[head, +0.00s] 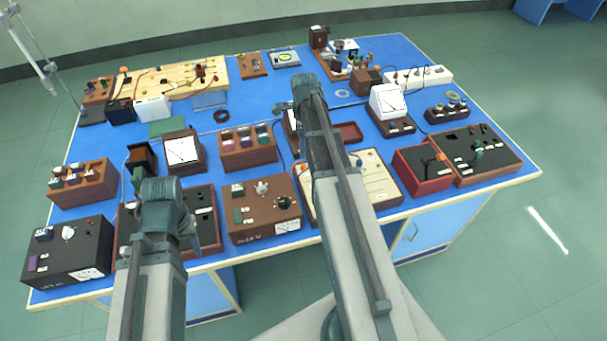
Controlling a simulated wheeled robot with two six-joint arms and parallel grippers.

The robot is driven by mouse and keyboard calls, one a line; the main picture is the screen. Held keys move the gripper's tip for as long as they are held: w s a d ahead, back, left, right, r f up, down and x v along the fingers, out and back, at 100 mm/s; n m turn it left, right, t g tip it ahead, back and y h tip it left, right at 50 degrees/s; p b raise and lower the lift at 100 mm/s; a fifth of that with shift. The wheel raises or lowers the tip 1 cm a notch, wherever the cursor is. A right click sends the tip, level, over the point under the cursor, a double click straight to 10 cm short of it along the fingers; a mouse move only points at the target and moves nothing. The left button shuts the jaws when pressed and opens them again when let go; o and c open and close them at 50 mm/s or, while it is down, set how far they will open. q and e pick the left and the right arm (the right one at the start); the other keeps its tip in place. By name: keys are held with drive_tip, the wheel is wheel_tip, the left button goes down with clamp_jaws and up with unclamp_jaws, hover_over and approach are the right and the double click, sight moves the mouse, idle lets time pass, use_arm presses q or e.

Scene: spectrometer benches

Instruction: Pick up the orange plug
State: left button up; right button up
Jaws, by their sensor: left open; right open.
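Several small orange pieces are in the head view, and I cannot tell for sure which is the orange plug. One orange piece (440,157) is on the red box at the right. Another orange piece (299,168) shows just left of my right arm, partly hidden by it. A third orange piece (124,69) is at the back left. My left gripper (166,196) is over the front left of the bench, above a brown instrument box. My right gripper (306,88) is over the middle of the bench. Both are open, their fingertips mostly hidden; neither visibly holds anything.
The blue bench (240,100) is crowded with instruments. A black box (68,262) stands at the front left and a brown meter box (262,212) at the front middle. The red box (422,180) and a brown switch box (480,160) are at the right. Small gaps of blue top show between them.

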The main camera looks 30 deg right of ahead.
sight(304, 165)
drive_tip(key=shift+s+a+f+b, duration=0.1)
drive_tip(key=shift+a+f+b, duration=0.05)
drive_tip(key=shift+f+b, duration=3.8)
drive_tip(key=shift+f+p, duration=0.15)
drive_tip(key=shift+p, duration=0.25)
clamp_jaws()
